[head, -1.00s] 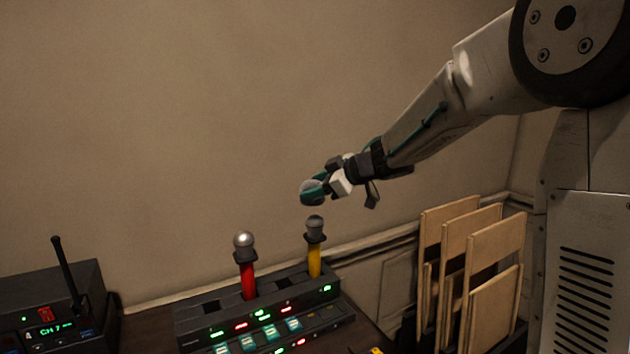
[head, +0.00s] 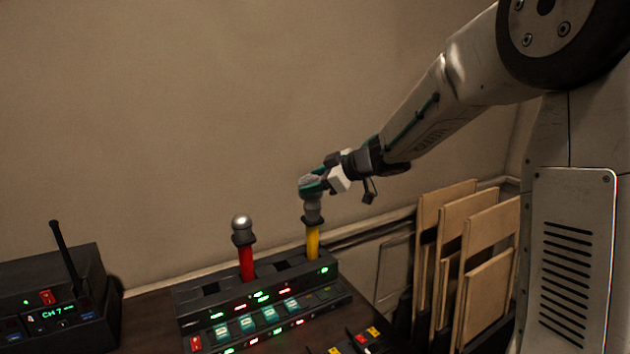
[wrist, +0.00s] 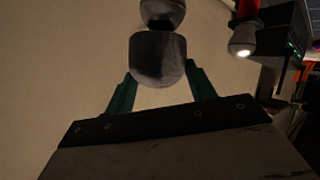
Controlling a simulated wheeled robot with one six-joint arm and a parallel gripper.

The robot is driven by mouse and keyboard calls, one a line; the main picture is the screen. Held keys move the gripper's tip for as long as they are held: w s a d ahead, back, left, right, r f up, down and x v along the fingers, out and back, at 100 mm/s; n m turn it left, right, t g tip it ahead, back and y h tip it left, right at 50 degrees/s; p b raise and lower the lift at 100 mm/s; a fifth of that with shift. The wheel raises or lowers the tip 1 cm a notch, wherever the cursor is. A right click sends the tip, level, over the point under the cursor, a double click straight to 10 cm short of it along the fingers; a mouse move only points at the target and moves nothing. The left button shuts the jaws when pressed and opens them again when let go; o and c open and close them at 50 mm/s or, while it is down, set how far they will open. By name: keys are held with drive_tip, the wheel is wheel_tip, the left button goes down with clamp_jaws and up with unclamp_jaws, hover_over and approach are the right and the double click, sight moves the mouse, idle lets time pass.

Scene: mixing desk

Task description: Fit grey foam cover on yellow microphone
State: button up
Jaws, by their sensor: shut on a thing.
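The yellow microphone (head: 313,240) stands upright in the rack, its grey head (head: 312,208) at the top. My gripper (head: 312,184) is directly above that head, its green fingers shut on the grey foam cover, which they partly hide in the head view. In the wrist view the foam cover (wrist: 157,60) sits between the fingertips, with the microphone's rounded head (wrist: 162,12) just beyond it, roughly in line. The two are very close; I cannot tell whether they touch. The head still shows outside the cover.
A red microphone (head: 246,262) with a bare silver head stands left in the same rack (head: 205,290), which has lit buttons. A black radio unit (head: 45,320) with an antenna is far left. The wall behind is bare.

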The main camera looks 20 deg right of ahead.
sight(321, 197)
drive_tip(key=shift+m, duration=0.3)
drive_tip(key=shift+s+d+r, duration=0.1)
drive_tip(key=shift+d+r, duration=0.1)
drive_tip(key=shift+d, duration=0.05)
drive_tip(key=shift+f, duration=2.7)
idle(0.7)
idle(0.4)
drive_tip(key=o, duration=1.4)
drive_tip(key=shift+v, duration=3.5)
drive_tip(key=shift+r, duration=0.1)
